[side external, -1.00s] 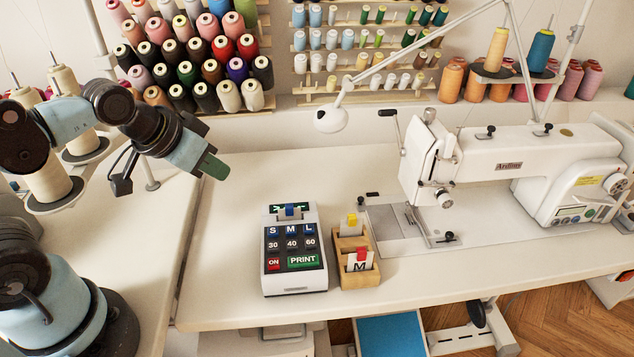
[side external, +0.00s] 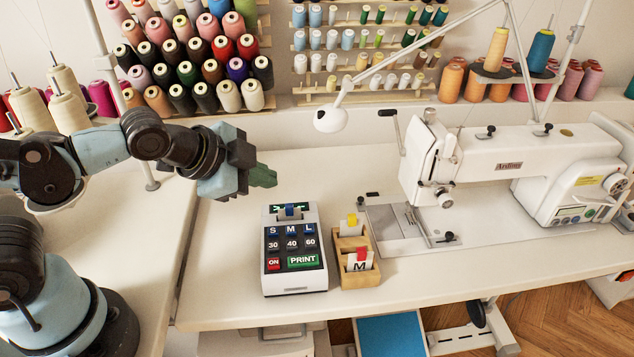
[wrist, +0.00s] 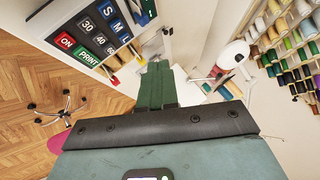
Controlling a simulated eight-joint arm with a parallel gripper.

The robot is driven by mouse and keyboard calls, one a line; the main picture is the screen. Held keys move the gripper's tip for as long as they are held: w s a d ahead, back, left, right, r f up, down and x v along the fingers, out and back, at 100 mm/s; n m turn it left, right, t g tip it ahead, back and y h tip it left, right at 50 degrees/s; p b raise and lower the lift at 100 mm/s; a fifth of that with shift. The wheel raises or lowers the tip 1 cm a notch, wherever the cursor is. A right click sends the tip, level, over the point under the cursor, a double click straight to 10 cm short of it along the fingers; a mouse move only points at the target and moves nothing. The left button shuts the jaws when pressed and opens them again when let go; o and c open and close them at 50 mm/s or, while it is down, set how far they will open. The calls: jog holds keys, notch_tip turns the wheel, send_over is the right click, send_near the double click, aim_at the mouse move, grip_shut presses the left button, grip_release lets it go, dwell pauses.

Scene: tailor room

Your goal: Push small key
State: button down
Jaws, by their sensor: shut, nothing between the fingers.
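The small key is the blue S key (side external: 272,231) at the left end of the top key row on the white label device (side external: 295,291). M and L keys are to its right. The S key also shows at the top of the wrist view (wrist: 107,7). My gripper (side external: 264,177) is shut and empty, its green fingers together. In the side external view it is in the air behind and slightly left of the device, apart from the keys. The fingers (wrist: 158,84) also show in the middle of the wrist view.
A wooden card holder (side external: 353,257) stands close to the right of the device. The white sewing machine (side external: 500,165) is further right. A white lamp (side external: 331,119) hangs behind. The table is clear left of the device.

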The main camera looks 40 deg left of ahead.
aim_at(270, 233)
jog(key=shift+f, duration=0.1)
jog(key=shift+f, duration=4.2)
jog(key=shift+r, duration=2.45)
jog(key=s+a+r+n+g+y, duration=0.1)
jog(key=s+a+r+n+g, duration=0.1)
jog(key=a+n, duration=0.5)
notch_tip(270, 233, up, 2)
jog(key=s+n, duration=0.1)
jog(key=n, duration=0.3)
jog(key=shift+s+a+r, duration=0.15)
jog(key=shift+s+a, duration=0.05)
jog(key=shift+s, duration=0.1)
